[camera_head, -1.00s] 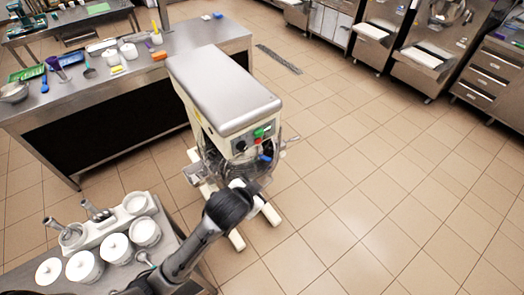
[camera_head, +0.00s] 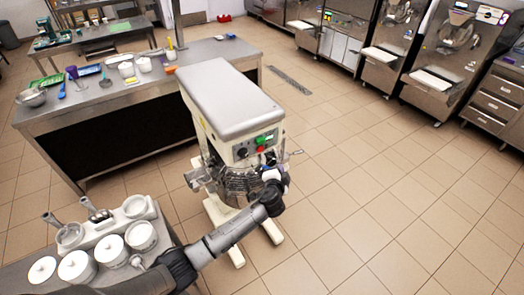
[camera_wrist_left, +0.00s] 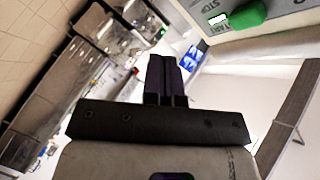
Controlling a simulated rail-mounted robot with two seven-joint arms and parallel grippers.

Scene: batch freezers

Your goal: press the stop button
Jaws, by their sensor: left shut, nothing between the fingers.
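The mixer (camera_head: 225,95) has a control panel on its front with a red button (camera_head: 262,149), a green button (camera_head: 260,140) and a dark knob (camera_head: 241,153). In the left wrist view, a large green button (camera_wrist_left: 249,14) shows at the top right, beside a panel edge with STOP and START lettering; the red button is not seen there. My left gripper (camera_head: 270,162) is just below the panel's buttons, in front of the mixer. In the left wrist view its fingers (camera_wrist_left: 166,75) are together and empty, apart from the green button. My right gripper is not in view.
The mixer's wire guard (camera_head: 240,182) and bowl area lie beside my left wrist. A counter with white tubs (camera_head: 75,265) is at the lower left. A steel worktable (camera_head: 130,95) stands behind the mixer. Open tiled floor (camera_head: 370,190) lies to the right.

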